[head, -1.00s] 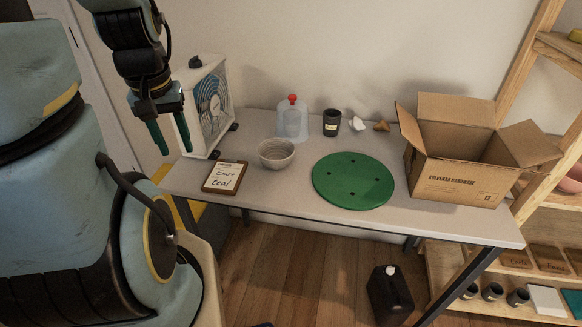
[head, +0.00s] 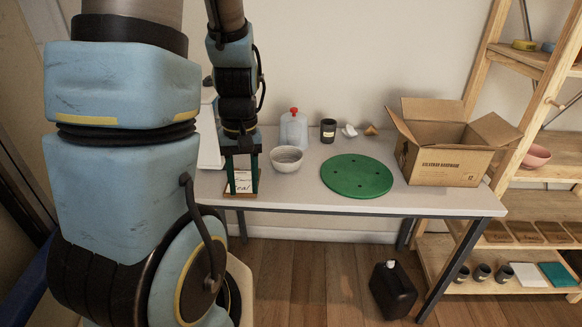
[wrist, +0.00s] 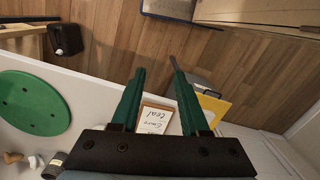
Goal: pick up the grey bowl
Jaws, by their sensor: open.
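The grey bowl (head: 287,159) stands upright on the table, left of the green disc, in the head view. I cannot make it out in the wrist view. My gripper (head: 241,192) hangs over the table's left front part, left of the bowl and apart from it. Its two green fingers point down in front of a clipboard (head: 243,183) with a written note. In the wrist view my gripper (wrist: 157,72) shows its fingers spread with nothing between them, and the clipboard (wrist: 155,118) lies beyond them.
A round green disc (head: 357,176) lies right of the bowl. A clear jug with a red cap (head: 293,130) and a dark cup (head: 328,130) stand behind. An open cardboard box (head: 440,160) fills the table's right end. A fan (head: 209,140) is partly hidden behind my arm.

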